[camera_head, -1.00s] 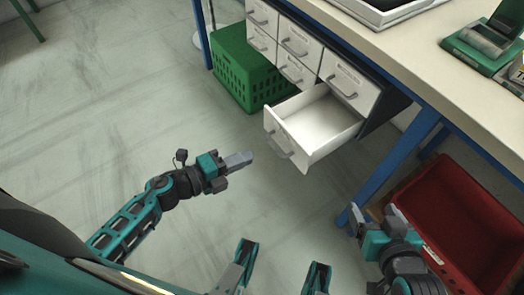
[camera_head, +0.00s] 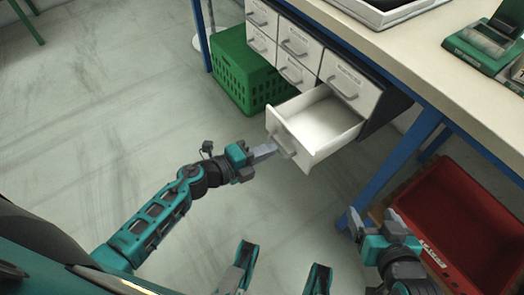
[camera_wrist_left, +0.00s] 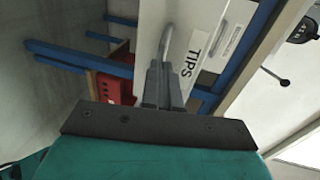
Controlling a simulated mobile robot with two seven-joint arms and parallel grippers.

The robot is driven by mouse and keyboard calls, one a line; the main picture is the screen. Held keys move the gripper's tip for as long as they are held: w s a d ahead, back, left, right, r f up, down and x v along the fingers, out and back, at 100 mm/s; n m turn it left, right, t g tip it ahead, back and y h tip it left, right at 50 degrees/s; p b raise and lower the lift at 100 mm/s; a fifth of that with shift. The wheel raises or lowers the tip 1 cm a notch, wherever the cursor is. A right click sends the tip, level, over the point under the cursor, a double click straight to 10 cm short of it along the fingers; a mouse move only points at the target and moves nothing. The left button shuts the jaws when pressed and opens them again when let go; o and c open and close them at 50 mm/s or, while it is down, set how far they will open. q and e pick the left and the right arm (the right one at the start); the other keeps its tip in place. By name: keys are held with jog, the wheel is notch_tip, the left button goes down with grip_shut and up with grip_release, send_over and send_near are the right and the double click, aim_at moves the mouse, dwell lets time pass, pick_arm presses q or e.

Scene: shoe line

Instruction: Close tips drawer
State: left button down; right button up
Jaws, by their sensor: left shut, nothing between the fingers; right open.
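The tips drawer (camera_head: 318,128) is the white drawer at the bottom of the cabinet under the bench, pulled out and looking empty inside. Its front, labelled TIPS (camera_wrist_left: 192,54), fills the upper middle of the left wrist view, with its grey handle (camera_wrist_left: 167,42) beside the label. My left gripper (camera_head: 274,150) is shut and empty, its tips at the drawer front near the handle (camera_head: 284,146). I cannot tell whether they touch. In the left wrist view the closed fingers (camera_wrist_left: 163,82) point at the front by the handle. My right gripper (camera_head: 372,222) is open and empty, right of and below the drawer.
Several closed drawers (camera_head: 299,42) sit above and left of the open one. A green crate (camera_head: 238,70) stands on the floor behind it. A red bin (camera_head: 470,215) is at the right beyond a blue bench leg (camera_head: 400,150). The floor left of the drawer is clear.

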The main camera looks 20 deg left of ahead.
aim_at(318, 128)
pick_arm(q)
jog(key=r+x, duration=0.1)
jog(key=x, duration=0.4)
jog(key=r+b+x, duration=0.1)
jog(key=x, duration=0.5)
jog(key=r+b+x, duration=0.1)
jog(key=x, duration=0.4)
jog(key=shift+w+d+r, duration=0.1)
jog(key=shift+w+d, duration=0.25)
jog(key=shift+w, duration=0.3)
jog(key=shift+w+d+b, duration=0.2)
jog(key=shift+w+b, duration=0.05)
jog(key=shift+b, duration=0.05)
jog(key=shift+w+d+r, duration=0.15)
jog(key=shift+w+r, duration=0.05)
jog(key=shift+r, duration=0.05)
pick_arm(e)
jog(key=shift+a+f, duration=0.25)
jog(key=shift+f, duration=0.5)
pick_arm(q)
jog(key=shift+r, duration=0.1)
